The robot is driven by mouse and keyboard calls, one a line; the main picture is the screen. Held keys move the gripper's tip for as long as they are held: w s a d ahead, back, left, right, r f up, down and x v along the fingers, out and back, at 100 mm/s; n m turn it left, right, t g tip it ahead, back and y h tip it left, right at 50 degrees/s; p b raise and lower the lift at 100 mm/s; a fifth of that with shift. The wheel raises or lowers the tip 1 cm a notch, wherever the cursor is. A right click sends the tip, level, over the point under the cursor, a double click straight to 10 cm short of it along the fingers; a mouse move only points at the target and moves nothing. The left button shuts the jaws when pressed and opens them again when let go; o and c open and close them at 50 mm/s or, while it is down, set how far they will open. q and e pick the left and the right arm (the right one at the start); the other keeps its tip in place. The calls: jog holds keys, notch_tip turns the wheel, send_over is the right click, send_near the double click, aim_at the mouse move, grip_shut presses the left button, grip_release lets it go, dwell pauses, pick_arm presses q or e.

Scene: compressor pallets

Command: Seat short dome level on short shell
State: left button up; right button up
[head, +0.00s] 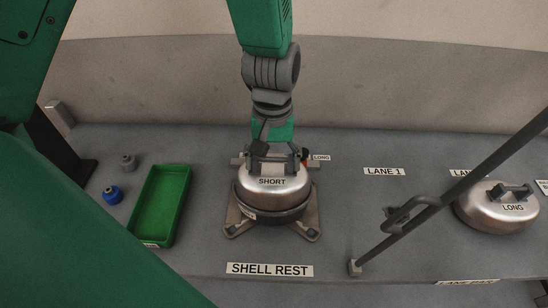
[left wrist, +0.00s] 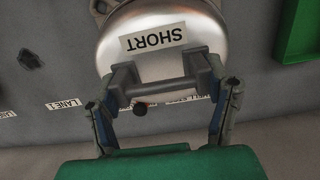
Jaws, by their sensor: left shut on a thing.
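The short dome (head: 272,186), silver with a SHORT label, is over the dark short shell (head: 290,215) on the shell rest (head: 308,232). It looks about level in the head view; I cannot tell whether its rim touches the shell all round. My left gripper (head: 270,158) is shut on the dome's grey handle from above. In the left wrist view the gripper's fingers (left wrist: 165,92) are at the two ends of the handle, and the dome (left wrist: 160,40) fills the top middle. The shell is mostly hidden under the dome. My right gripper is not in view.
A green tray (head: 160,205) stands left of the rest, with a blue knob-like part (head: 112,195) and a grey one (head: 128,161) beside it. A LONG dome (head: 497,208) sits at the right. A dark rail (head: 455,190) slants in front of it. LANE 1 is clear.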

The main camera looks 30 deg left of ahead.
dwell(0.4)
pick_arm(q)
jog(key=o, duration=1.8)
jog(key=shift+f, duration=0.1)
jog(key=shift+c, duration=0.2)
notch_tip(320, 180, up, 12)
jog(key=shift+w+a, duration=0.2)
jog(key=shift+w, duration=0.2)
